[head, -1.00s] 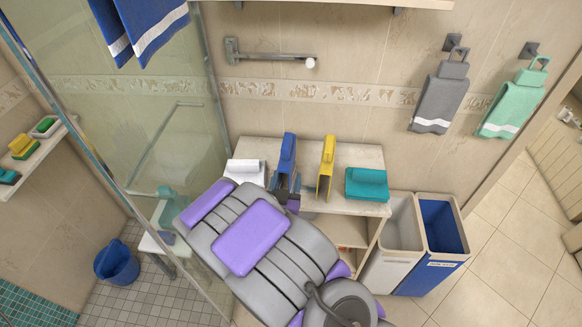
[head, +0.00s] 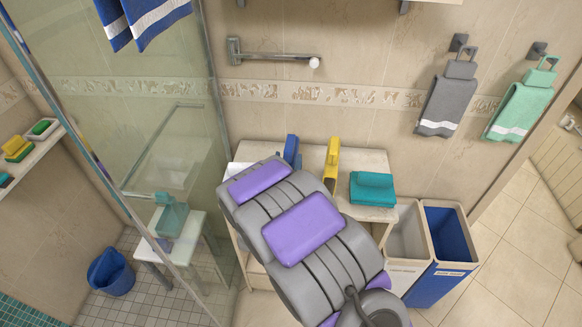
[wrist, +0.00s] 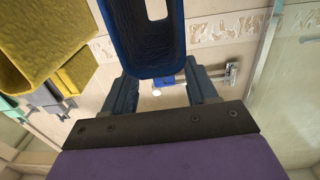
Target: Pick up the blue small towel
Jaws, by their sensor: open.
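The blue small towel (head: 291,151) stands upright on the light shelf top, left of the yellow one; my arm hides its lower part in the head view. In the wrist view the blue towel (wrist: 150,38) is a folded, hollow shape close in front of the jaws. My gripper (wrist: 165,88) is open, with one finger toward each side of the towel's near end. I cannot tell whether a finger touches it. The head view hides my gripper behind my arm.
A yellow towel (head: 331,160) stands right of the blue one, with a teal folded towel (head: 372,188) beyond it. A white item (head: 236,169) is partly hidden at left. Two bins (head: 446,243) stand right. A striped blue towel (head: 145,18) hangs on the shower glass (head: 150,90).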

